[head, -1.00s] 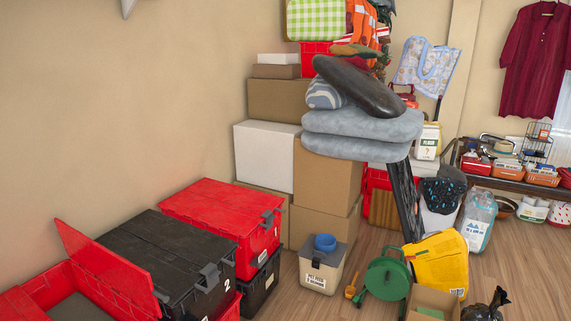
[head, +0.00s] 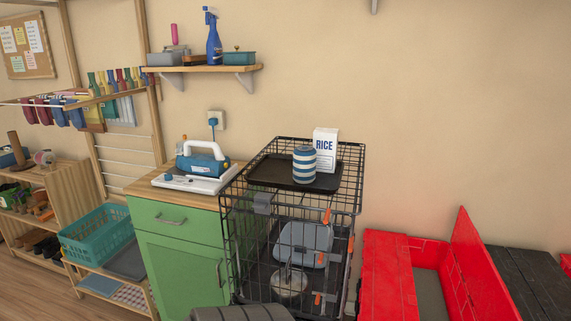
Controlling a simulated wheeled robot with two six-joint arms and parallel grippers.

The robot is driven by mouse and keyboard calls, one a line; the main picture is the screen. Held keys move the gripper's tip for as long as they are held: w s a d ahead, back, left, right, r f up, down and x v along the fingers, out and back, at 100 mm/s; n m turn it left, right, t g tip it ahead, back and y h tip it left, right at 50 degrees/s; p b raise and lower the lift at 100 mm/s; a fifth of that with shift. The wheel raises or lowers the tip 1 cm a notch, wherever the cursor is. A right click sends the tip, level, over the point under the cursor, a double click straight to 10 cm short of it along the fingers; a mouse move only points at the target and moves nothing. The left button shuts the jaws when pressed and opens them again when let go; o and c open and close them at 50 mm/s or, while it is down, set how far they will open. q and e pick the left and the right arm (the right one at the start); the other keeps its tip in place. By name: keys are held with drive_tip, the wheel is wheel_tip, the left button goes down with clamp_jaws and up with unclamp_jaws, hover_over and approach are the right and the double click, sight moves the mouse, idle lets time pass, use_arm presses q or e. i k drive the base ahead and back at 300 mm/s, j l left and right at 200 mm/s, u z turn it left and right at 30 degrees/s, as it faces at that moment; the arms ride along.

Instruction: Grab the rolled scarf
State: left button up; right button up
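I see nothing that I can clearly tell is a rolled scarf. A blue-and-white striped cylinder (head: 304,164) stands upright on a dark tray (head: 262,176) on top of a black wire cage; it looks like a lidded jar. Neither of my grippers shows in the head view.
The wire cage (head: 341,214) holds a grey-blue case and a metal pot. A rice box (head: 325,150) stands on its top. A green cabinet (head: 180,272) with an iron (head: 203,160) is left of it. An open red tote (head: 388,272) is at right. A shelf (head: 203,69) hangs above.

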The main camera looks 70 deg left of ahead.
sight(305, 156)
drive_tip(key=u, duration=2.25)
